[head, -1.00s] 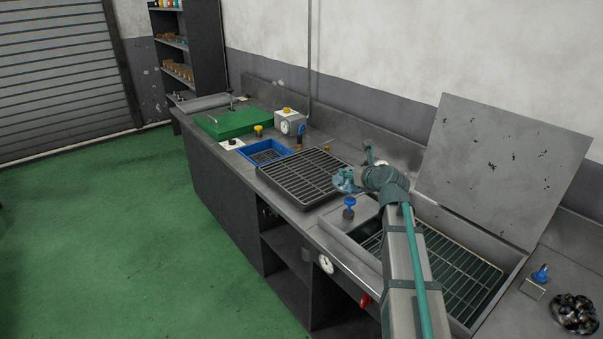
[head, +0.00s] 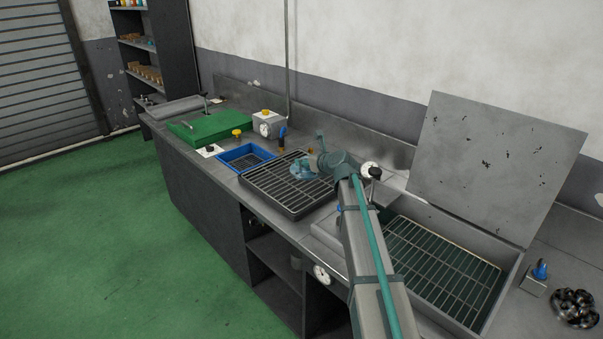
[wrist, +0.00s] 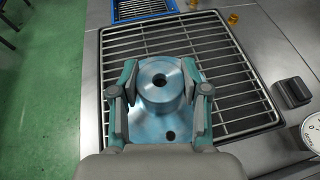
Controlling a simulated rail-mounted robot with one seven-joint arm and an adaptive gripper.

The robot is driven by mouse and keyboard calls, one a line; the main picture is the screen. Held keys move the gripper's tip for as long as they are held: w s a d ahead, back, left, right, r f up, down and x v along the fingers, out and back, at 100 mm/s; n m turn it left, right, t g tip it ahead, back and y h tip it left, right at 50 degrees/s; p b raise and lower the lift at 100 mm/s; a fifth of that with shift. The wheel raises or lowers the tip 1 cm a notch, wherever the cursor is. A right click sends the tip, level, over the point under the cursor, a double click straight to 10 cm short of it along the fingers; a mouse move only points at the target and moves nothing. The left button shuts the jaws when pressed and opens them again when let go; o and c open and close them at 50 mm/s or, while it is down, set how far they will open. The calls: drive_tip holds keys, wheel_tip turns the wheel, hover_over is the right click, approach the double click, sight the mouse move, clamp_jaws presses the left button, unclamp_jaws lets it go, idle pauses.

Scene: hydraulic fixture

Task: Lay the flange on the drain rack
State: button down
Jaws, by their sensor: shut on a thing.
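The flange (wrist: 160,82) is a blue-grey metal piece with a round hub, a centre hole and a wider plate with a smaller hole. My gripper (wrist: 160,85) is shut on it, one finger on each side of the hub. The drain rack (wrist: 225,62) is a dark tray with a wire grid, below the flange in the wrist view. In the head view the rack (head: 272,193) lies on the bench, with my gripper (head: 303,170) over its right part. I cannot tell whether the flange touches the grid.
A blue tray (head: 246,157) and a green mat (head: 212,126) lie beyond the rack. A gauge box (head: 268,124) stands behind. An open basin with a wire grid (head: 440,270) and raised lid (head: 497,165) is at right. Small brass parts (wrist: 233,18) lie near the rack.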

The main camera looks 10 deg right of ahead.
drive_tip(key=w+f, duration=0.1)
drive_tip(key=f, duration=0.1)
drive_tip(key=w+f, duration=0.1)
drive_tip(key=w, duration=0.1)
drive_tip(key=w+f+p, duration=0.1)
drive_tip(key=w+f, duration=0.1)
drive_tip(key=shift+a+f, duration=0.3)
drive_tip(key=shift+w+f, duration=0.15)
drive_tip(key=shift+f, duration=1.6)
drive_tip(key=shift+f, duration=0.1)
drive_tip(key=c, duration=0.6)
unclamp_jaws()
drive_tip(key=shift+o, duration=0.2)
drive_tip(key=b+v, duration=0.2)
drive_tip(key=v, duration=1)
